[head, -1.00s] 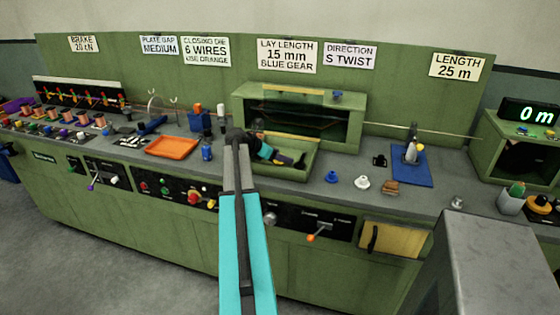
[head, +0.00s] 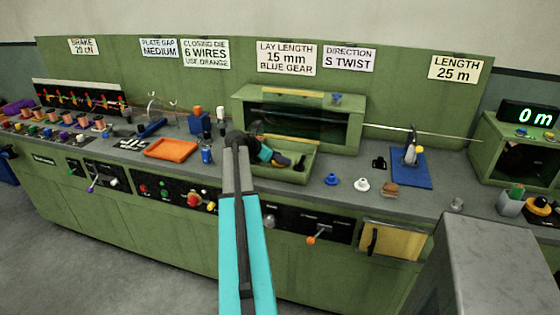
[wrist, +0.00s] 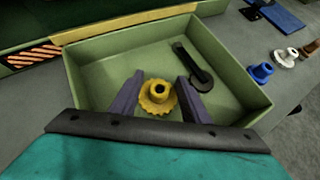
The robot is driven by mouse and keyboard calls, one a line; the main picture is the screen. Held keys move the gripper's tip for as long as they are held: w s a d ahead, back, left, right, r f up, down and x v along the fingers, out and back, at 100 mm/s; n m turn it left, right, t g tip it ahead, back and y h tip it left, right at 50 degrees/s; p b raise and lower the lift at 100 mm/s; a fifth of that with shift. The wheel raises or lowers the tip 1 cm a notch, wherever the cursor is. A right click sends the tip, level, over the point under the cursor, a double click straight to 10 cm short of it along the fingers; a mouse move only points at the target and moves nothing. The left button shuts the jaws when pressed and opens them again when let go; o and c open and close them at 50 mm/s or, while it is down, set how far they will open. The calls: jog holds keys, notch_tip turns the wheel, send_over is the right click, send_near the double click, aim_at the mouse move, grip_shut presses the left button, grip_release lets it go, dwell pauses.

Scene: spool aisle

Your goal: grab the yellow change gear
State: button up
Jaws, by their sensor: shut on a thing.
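The yellow change gear (wrist: 157,97), a toothed disc with a raised hub, is between the two dark fingers of my gripper (wrist: 157,98) in the wrist view. My gripper is shut on it, with one finger on each side. Both are inside the green tray (wrist: 238,76). I cannot tell whether the gear touches the tray floor. In the head view my gripper (head: 279,160) is at the left part of the tray (head: 300,180), and only a bit of yellow shows by the fingers.
A black handled tool (wrist: 192,65) lies in the tray, right of the gear. Blue (head: 332,179) and white (head: 361,184) gears stand on the bench right of the tray. A green housing (head: 350,128) rises behind it. An orange tray (head: 171,148) lies to the left.

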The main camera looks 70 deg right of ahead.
jog(key=shift+a+f, duration=0.1)
jog(key=shift+f, duration=0.05)
jog(key=shift+r, duration=0.5)
grip_shut()
notch_tip(320, 180, up, 9)
jog(key=b, duration=0.1)
jog(key=shift+w, duration=0.15)
